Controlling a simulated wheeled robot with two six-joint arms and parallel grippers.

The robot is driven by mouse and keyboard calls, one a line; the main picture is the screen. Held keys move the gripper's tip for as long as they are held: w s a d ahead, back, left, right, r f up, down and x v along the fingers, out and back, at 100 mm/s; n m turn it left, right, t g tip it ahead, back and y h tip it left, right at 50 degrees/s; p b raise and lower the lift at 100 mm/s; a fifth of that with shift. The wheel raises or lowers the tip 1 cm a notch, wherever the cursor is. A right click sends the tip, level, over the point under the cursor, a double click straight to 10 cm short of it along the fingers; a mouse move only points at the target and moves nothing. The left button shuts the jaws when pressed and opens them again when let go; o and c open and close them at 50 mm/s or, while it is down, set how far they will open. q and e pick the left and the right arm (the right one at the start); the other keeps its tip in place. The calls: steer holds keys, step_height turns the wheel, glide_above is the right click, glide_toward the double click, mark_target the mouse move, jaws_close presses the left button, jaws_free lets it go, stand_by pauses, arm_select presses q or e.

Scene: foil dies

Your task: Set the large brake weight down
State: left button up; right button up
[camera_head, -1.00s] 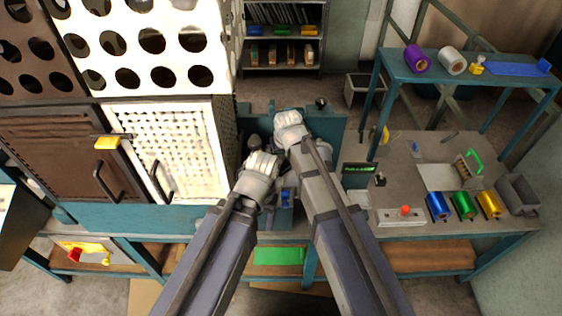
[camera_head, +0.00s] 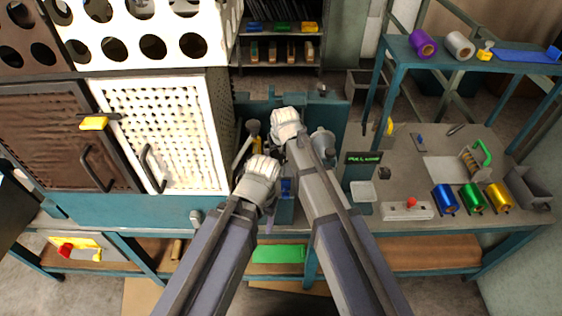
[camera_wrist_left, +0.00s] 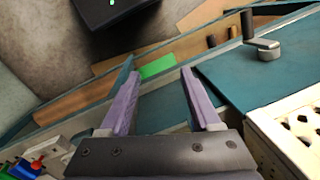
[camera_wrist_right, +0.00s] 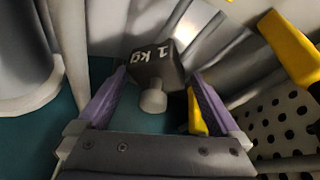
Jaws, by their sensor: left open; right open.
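A dark weight (camera_wrist_right: 158,62) marked "1 kg" with a round grey knob stands in the right wrist view. I take it for the large brake weight; I cannot pick it out in the head view. My right gripper (camera_wrist_right: 155,84) is open, its purple fingers on either side of the knob with gaps, so the weight is not gripped. What the weight rests on is mostly hidden. My left gripper (camera_wrist_left: 158,72) is open and empty above the teal bench's front edge.
A grey crank-like piece (camera_wrist_left: 265,47) sits on the teal bench near my left gripper. A yellow part (camera_wrist_right: 290,45) and bright metal surfaces crowd the right gripper. A dark display (camera_head: 363,158) with green text and a silver cylinder (camera_head: 322,142) stand to the right in the head view.

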steer(key=shift+c, duration=0.2)
jaws_close()
stand_by(0.6)
